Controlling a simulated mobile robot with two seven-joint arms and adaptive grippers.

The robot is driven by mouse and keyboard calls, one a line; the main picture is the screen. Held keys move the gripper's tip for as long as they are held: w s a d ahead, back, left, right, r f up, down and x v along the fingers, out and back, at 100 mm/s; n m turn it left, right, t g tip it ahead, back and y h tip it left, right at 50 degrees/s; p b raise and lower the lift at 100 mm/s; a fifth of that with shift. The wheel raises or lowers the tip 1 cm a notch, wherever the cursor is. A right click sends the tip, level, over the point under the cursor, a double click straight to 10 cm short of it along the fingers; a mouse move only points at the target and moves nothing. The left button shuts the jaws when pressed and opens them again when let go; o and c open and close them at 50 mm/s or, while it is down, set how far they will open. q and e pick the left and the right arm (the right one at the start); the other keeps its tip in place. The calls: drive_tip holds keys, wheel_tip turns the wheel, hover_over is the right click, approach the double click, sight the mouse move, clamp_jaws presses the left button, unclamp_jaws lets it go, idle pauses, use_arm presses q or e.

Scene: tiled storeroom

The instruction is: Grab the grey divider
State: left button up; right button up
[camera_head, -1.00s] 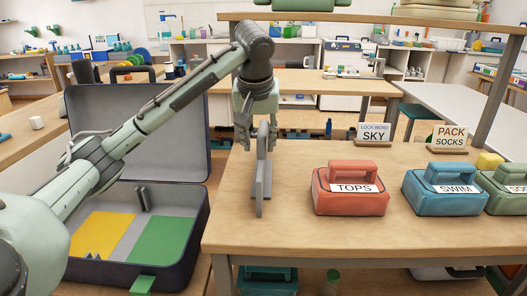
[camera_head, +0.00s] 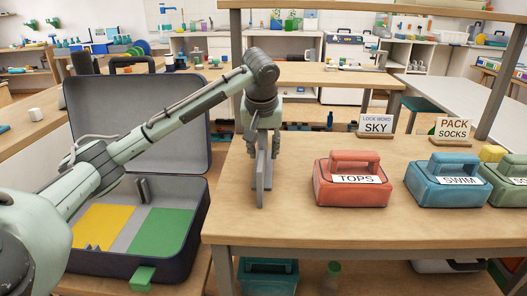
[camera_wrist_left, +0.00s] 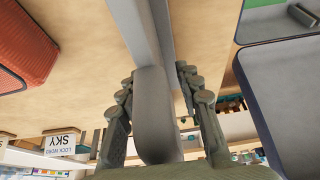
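The grey divider (camera_head: 261,182) stands upright on the left part of the wooden table. My left gripper (camera_head: 262,155) is over its upper part, pointing down, with one finger on each side. In the left wrist view the divider (camera_wrist_left: 155,108) runs between the two fingers (camera_wrist_left: 155,75). Narrow gaps show beside it, so the fingers look open around it rather than pressed on it. The divider's upper end is partly hidden by the gripper in the head view. My right gripper is not in view.
An open suitcase (camera_head: 194,235) with yellow and green panels is left of the table. A red TOPS case (camera_head: 350,196), a blue SWIM case (camera_head: 420,186) and a green case (camera_head: 515,190) stand to the right. Two signs are behind them. Bare tabletop lies between divider and red case.

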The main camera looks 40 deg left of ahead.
use_arm(q)
clamp_jaws()
drive_tip(key=shift+r, duration=0.15)
